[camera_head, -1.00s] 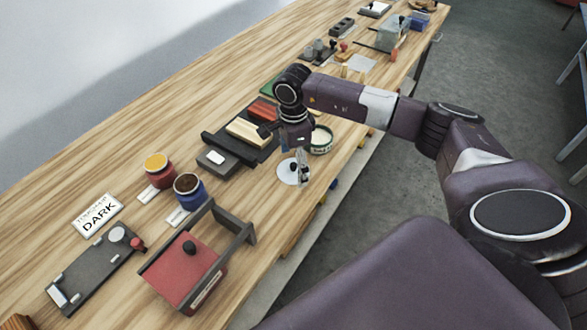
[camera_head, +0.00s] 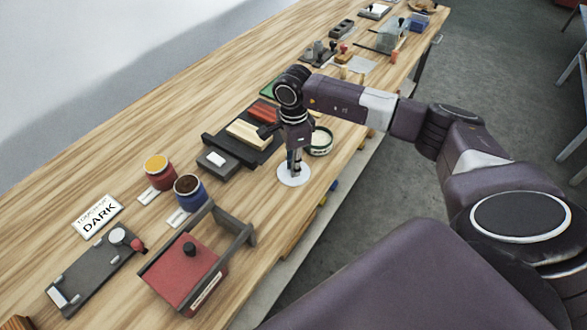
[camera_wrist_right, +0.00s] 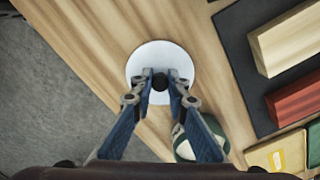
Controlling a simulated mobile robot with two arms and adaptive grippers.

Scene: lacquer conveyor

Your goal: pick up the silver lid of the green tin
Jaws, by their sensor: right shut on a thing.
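The silver lid (camera_head: 293,176) is a pale flat disc lying on the wooden bench. In the right wrist view the lid (camera_wrist_right: 161,54) has a dark knob in its middle. My right gripper (camera_head: 295,165) points straight down over the lid. In the wrist view its two fingers (camera_wrist_right: 160,80) are shut on the knob, one on each side. The green tin (camera_head: 320,141) stands open just beyond the lid, its pale inside showing. The tin (camera_wrist_right: 190,150) is partly hidden behind a finger in the wrist view. My left gripper is not in view.
A dark tray with coloured blocks (camera_head: 247,133) lies left of the gripper, and a grey box (camera_head: 218,163) sits near it. Blue (camera_head: 190,192) and red (camera_head: 159,175) jars and a red box (camera_head: 180,268) stand nearer. The bench edge runs close right of the lid.

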